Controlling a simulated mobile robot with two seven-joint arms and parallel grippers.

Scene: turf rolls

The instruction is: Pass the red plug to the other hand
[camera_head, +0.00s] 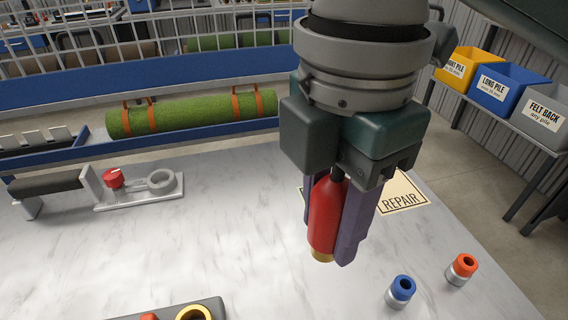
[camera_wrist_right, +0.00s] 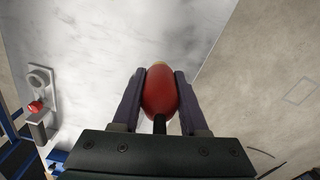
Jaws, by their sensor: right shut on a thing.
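The red plug (camera_head: 325,215), a red rounded body with a gold-coloured tip, hangs upright and tip down in my right gripper (camera_head: 332,238). The gripper's purple fingers are shut on its two sides, and it appears held above the marble-look table (camera_head: 240,245). In the right wrist view, the plug (camera_wrist_right: 160,92) sits between the two fingers of my right gripper (camera_wrist_right: 159,88), with a dark stem toward the palm. The near finger hides part of the plug in the head view. My left gripper shows in neither view.
A fixture with a red knob (camera_head: 114,179) and ring stands at the table's left. A blue-topped piece (camera_head: 402,288) and an orange-topped piece (camera_head: 463,266) stand at right. A grey block with a gold ring (camera_head: 193,314) is at the front edge. A REPAIR card (camera_head: 402,198) lies behind the gripper.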

